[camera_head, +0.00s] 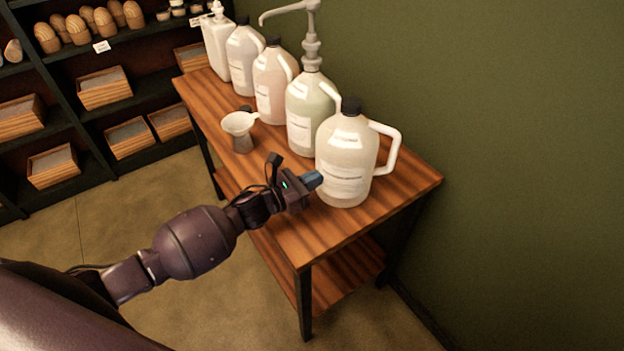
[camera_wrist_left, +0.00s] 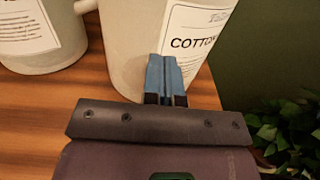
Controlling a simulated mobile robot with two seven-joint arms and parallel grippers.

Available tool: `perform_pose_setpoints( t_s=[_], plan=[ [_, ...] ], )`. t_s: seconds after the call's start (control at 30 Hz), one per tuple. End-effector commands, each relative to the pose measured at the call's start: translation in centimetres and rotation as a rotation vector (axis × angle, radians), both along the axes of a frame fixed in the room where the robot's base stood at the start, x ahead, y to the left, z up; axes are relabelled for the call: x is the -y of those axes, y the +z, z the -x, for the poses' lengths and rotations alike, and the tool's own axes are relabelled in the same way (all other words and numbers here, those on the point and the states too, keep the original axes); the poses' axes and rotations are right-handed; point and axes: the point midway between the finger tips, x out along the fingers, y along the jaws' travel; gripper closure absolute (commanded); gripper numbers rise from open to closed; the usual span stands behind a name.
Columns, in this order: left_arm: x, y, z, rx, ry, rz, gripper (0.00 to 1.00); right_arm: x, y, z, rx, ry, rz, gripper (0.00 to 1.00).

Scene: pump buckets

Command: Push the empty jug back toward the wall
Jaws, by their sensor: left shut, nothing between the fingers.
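The nearest jug (camera_head: 346,160) is a pale, translucent jug with a black cap, a white handle on its right and a label. It stands upright at the near end of the wooden table (camera_head: 412,187), close to the green wall (camera_head: 500,150). My left gripper (camera_head: 314,180) is shut and empty, its blue fingertips at the jug's lower left side. In the left wrist view the fingers (camera_wrist_left: 165,75) meet in front of the jug (camera_wrist_left: 128,45), at the edge of its label; whether they touch cannot be told. My right gripper is not in view.
A greenish jug (camera_head: 308,105) with a pump stands just behind, then a pinkish jug (camera_head: 272,85) and others in a row. A funnel (camera_head: 240,126) sits on a small container at the table's left edge. Shelves with wooden boxes (camera_head: 104,90) stand at the left.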

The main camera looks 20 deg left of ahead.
Motion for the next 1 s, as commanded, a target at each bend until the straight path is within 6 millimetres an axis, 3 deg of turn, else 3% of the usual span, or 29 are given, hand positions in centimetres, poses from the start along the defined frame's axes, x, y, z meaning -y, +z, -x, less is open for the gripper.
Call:
perform_pose_setpoints(
  t_s=[0.17,0.6,0.8,1.0],
  plan=[
    [1.4,-0.3,-1.7,0.002,-0.003,0.001,1.0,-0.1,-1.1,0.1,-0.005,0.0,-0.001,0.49],
    [6.8,-0.5,-8.6,-0.002,-0.001,-0.001,1.0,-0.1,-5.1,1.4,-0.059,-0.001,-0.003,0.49],
    [8.8,-0.4,-11.1,-0.002,-0.001,0.0,1.0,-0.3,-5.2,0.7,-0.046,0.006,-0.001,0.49],
    [9.6,-0.2,-12.1,-0.001,0.0,0.0,1.0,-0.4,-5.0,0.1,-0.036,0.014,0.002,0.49]
  ],
)
